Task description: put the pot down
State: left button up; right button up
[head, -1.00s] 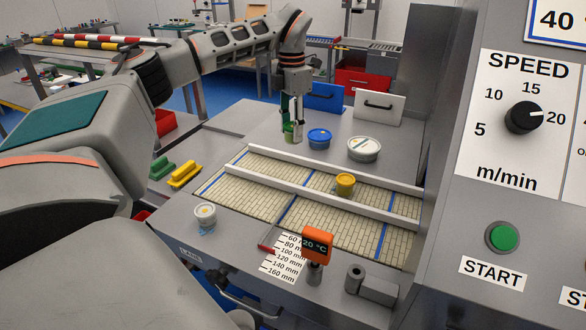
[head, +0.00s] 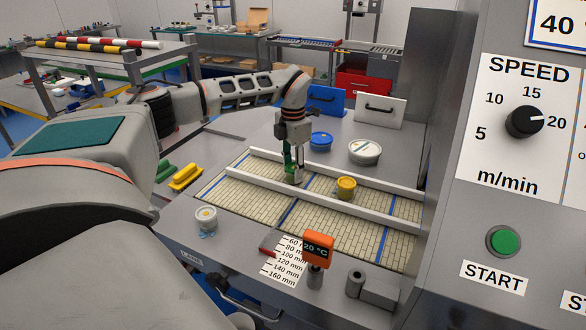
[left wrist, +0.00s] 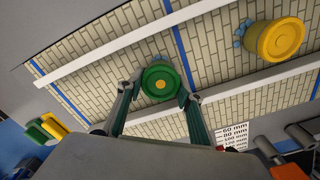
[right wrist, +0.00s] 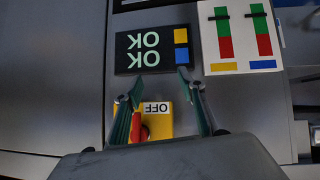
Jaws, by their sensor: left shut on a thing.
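The green pot (head: 292,175) is held by my left gripper (head: 291,168), low over the tiled belt (head: 325,192) of the lane. In the left wrist view the green pot (left wrist: 160,82), with a yellow dot on its lid, sits between the two fingers, between the white rails (left wrist: 150,40). I cannot tell whether it touches the belt. A yellow pot (head: 346,188) stands on the belt to the right. It also shows in the left wrist view (left wrist: 280,39). My right gripper (right wrist: 160,88) is open and empty in its own view, in front of a switch panel.
A small white pot (head: 206,217) stands at the front left. The right wrist view shows a yellow OFF switch plate (right wrist: 158,122).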

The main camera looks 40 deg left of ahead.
aim_at(293, 167)
pick_arm(q)
jog(key=shift+f, duration=0.15)
jog(key=o, duration=1.1)
notch_tip(293, 167, up, 12)
jog(key=shift+r, duration=0.2)
jog(key=shift+s+f, duration=0.1)
